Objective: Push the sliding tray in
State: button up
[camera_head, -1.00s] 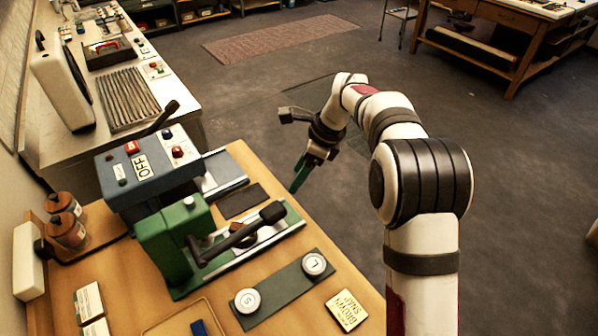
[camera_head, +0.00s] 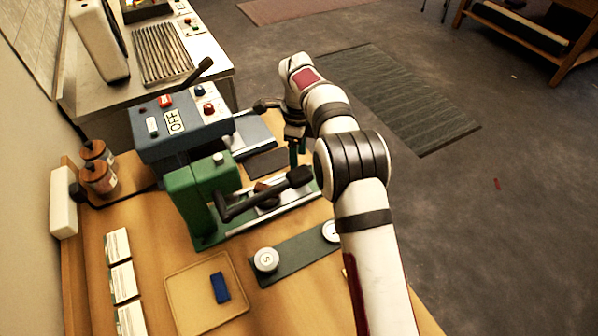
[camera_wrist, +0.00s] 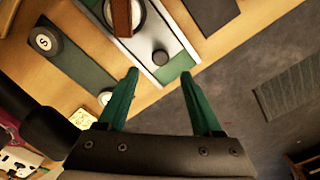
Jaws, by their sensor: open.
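The green press (camera_head: 193,195) stands on the wooden table with a black lever over its bed. Its silver sliding tray (camera_head: 252,222) sticks out to the right, toward the table edge. In the wrist view the tray (camera_wrist: 180,44) has a black round knob (camera_wrist: 160,57) near its green end, and a brown strap over a pale disc (camera_wrist: 125,15). My gripper (camera_head: 295,158) is beyond the tray's outer end, near the table edge. In the wrist view my gripper's green fingers (camera_wrist: 159,74) are open and empty, with the knob just ahead between them. Contact with the tray cannot be told.
A blue machine (camera_head: 165,135) marked OFF stands behind the press. A dark strip (camera_head: 290,252) with S and L discs lies in front. A shallow wooden tray (camera_head: 180,300) holds a blue block (camera_head: 220,287). Open floor lies right of the table.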

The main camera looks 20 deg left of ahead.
notch_tip(320, 180, down, 7)
jog(key=shift+f, duration=0.15)
grip_shut()
dwell(0.4)
dwell(1.1)
